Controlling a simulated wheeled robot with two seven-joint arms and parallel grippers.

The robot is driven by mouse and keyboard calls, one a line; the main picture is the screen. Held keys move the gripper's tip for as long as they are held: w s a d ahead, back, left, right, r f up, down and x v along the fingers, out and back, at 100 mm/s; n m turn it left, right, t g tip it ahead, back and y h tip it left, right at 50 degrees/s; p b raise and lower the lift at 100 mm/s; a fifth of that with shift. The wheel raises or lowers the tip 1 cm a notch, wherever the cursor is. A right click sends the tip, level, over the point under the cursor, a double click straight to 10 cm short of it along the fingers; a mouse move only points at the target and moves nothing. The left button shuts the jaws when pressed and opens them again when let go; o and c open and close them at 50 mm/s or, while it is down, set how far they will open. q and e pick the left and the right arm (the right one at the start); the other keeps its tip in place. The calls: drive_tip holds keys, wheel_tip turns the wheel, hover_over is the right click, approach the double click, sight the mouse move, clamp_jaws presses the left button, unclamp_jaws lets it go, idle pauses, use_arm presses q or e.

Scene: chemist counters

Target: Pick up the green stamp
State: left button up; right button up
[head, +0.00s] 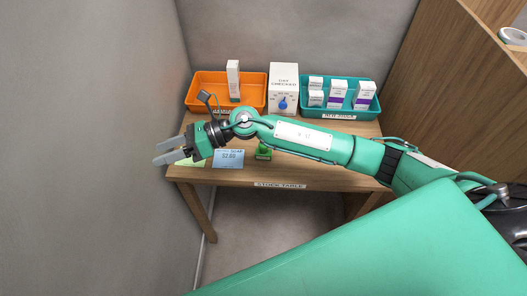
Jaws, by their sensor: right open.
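The green stamp (263,152) is on the stock table, near its front edge, and shows just below my right forearm. Its upper part is partly hidden by the arm. My right gripper (169,152) is at the table's left end, to the left of the stamp and apart from it. Its fingers are spread and point left, with nothing between them. My left gripper is not in this view.
The stock table (330,175) stands in a corner between grey walls. An orange tray (203,92) and a teal tray (365,111) with white boxes flank a white checker box (284,78) at the back. A wooden cabinet (440,75) is at right.

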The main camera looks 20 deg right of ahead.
drive_tip(key=d+f+n+g+h, duration=0.2)
drive_tip(key=d+f+n+h, duration=0.2)
drive_tip(key=d+n+h, duration=0.1)
drive_tip(key=n+h, duration=0.4)
drive_tip(key=h, duration=0.7)
hover_over(264, 151)
drive_tip(key=w, duration=0.2)
drive_tip(key=f, duration=0.2)
drive_tip(key=shift+t, duration=0.4)
wheel_tip(264, 151, down, 8)
drive_tip(key=p, duration=0.3)
drive_tip(key=shift+d+r, duration=0.15)
drive_tip(key=f+p, duration=0.2)
drive_tip(key=f, duration=0.1)
drive_tip(key=f+p, duration=0.1)
drive_tip(key=shift+s+f, duration=0.35)
drive_tip(key=shift+s, duration=0.05)
drive_tip(key=shift+f, duration=0.5)
drive_tip(key=c, duration=1)
